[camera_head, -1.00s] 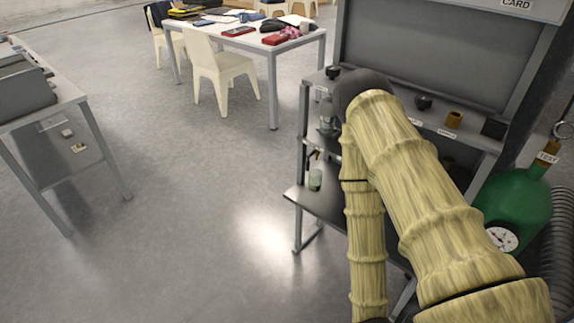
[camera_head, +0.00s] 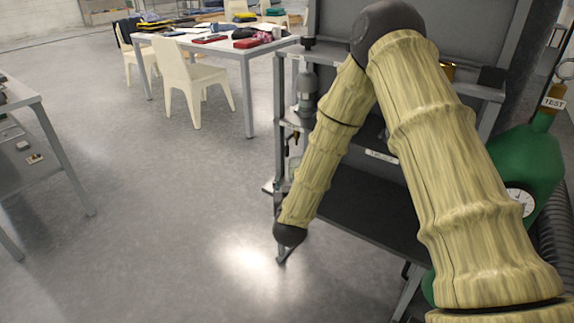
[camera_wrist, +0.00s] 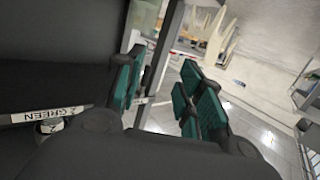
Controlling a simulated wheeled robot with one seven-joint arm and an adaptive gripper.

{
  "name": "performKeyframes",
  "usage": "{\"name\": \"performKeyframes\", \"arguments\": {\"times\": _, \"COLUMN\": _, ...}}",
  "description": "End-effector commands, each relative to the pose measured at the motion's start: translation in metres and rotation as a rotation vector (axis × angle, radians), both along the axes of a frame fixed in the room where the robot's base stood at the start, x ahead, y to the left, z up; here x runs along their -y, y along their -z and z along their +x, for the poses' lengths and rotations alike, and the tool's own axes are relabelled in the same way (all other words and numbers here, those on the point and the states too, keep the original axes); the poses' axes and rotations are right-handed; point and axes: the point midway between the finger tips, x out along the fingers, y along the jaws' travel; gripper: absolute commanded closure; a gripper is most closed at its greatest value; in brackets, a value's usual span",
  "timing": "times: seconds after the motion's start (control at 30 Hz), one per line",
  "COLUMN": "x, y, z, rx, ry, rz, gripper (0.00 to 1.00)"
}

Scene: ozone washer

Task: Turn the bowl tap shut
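I cannot pick out the bowl tap for certain in either view. My gripper (camera_head: 283,254) hangs low at the end of my bent arm, at the front left of the grey stand (camera_head: 365,205). In the wrist view my gripper (camera_wrist: 163,95) has its two teal-padded fingers apart, with nothing held between them. A clear vessel with a grey top (camera_head: 305,92) is on the stand's left side, above and behind my gripper. My arm hides much of the stand.
A green cylinder (camera_head: 530,165) with a gauge and a TEST tag stands at the right. A cluttered table (camera_head: 250,60) and a cream chair (camera_head: 195,80) are behind. A grey side bench (camera_head: 60,150) is at the left. The floor between is clear.

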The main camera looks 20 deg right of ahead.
Motion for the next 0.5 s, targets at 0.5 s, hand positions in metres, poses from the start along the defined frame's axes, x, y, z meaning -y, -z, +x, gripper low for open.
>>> {"name": "performKeyframes", "arguments": {"times": 0.5, "x": 0.018, "y": -0.045, "z": 0.052, "rx": 0.164, "ry": 0.075, "rz": -0.028, "gripper": 0.62}}
